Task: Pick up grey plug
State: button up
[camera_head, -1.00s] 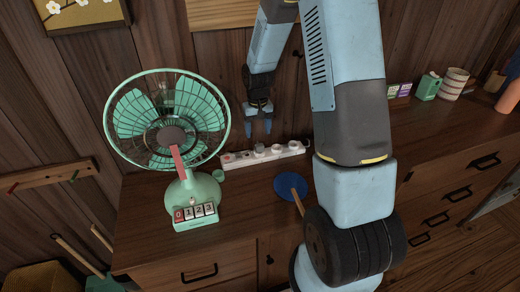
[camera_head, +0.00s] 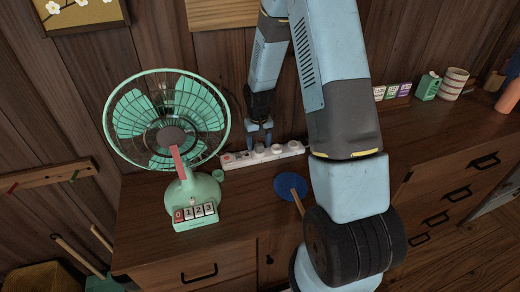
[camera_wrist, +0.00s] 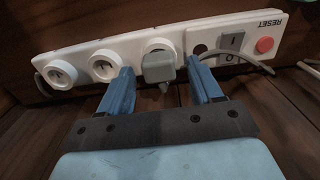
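My gripper (camera_wrist: 164,82) is open, with one blue finger on each side of the plug. A gap shows between the plug and each finger. In the head view my gripper (camera_head: 260,140) points down at the power strip (camera_head: 288,150) on the cabinet top. The plug is small and partly hidden by the fingers there.
A green fan (camera_head: 170,125) with numbered buttons stands left of the strip. A blue round fan (camera_head: 289,187) with a wooden handle lies in front. In the wrist view the strip has a red reset button (camera_wrist: 264,45) and a grey switch (camera_wrist: 231,42). A wooden wall stands behind.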

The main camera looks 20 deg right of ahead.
jog(key=c, duration=1)
jog(key=shift+r, duration=0.1)
